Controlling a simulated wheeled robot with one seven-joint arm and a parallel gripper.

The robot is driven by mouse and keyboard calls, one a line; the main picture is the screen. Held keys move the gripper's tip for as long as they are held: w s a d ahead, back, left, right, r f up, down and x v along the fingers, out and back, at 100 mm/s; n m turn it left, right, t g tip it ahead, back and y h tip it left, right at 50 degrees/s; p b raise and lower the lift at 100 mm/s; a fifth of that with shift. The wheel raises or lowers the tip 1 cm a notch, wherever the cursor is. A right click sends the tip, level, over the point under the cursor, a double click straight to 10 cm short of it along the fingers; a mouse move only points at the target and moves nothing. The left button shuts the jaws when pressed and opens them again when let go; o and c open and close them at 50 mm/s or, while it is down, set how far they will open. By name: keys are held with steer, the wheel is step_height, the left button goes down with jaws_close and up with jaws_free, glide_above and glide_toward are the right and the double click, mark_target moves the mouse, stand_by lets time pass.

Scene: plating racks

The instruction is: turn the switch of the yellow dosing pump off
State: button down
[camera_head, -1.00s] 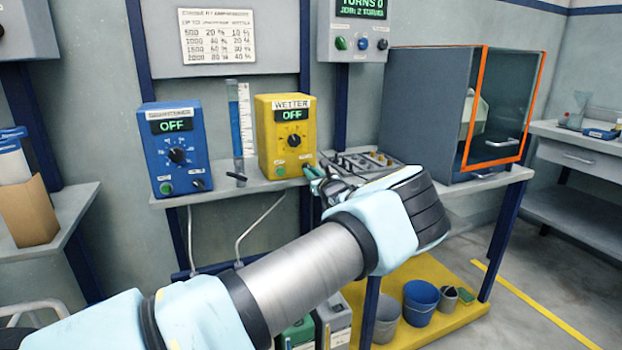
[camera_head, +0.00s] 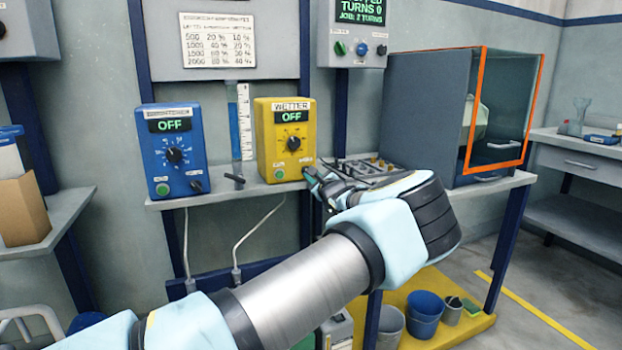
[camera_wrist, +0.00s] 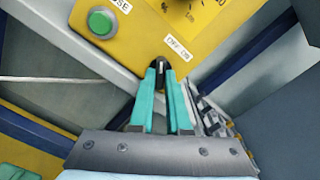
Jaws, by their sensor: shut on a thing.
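The yellow dosing pump (camera_head: 288,140), labelled WETTER, stands on the shelf, and its display reads OFF. It has a black dial in the middle and a green button at the lower left. Its switch (camera_wrist: 160,66), a small dark toggle under an OFF ON label, is at the lower right of its front. My gripper (camera_wrist: 161,72) is at the switch, its teal fingers closed on the toggle. In the head view my gripper (camera_head: 309,174) reaches the pump's lower right corner, and the fingers and wrist partly hide the switch there.
A blue dosing pump (camera_head: 172,150), also reading OFF, stands to the left, with a clear measuring cylinder (camera_head: 241,125) between the pumps. A rack with several small fittings (camera_head: 368,168) lies right of the yellow pump. A grey cabinet with an orange-framed door (camera_head: 468,115) stands further right.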

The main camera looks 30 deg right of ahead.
steer(key=shift+f, duration=0.1)
steer(key=c, duration=0.9)
jaws_free()
steer(key=s, duration=0.3)
steer(key=s+a, duration=0.1)
steer(key=s, duration=0.3)
steer(key=s+b, duration=0.1)
steer(key=s, duration=0.2)
steer(key=shift+s+a, duration=0.15)
steer(key=shift+s, duration=0.25)
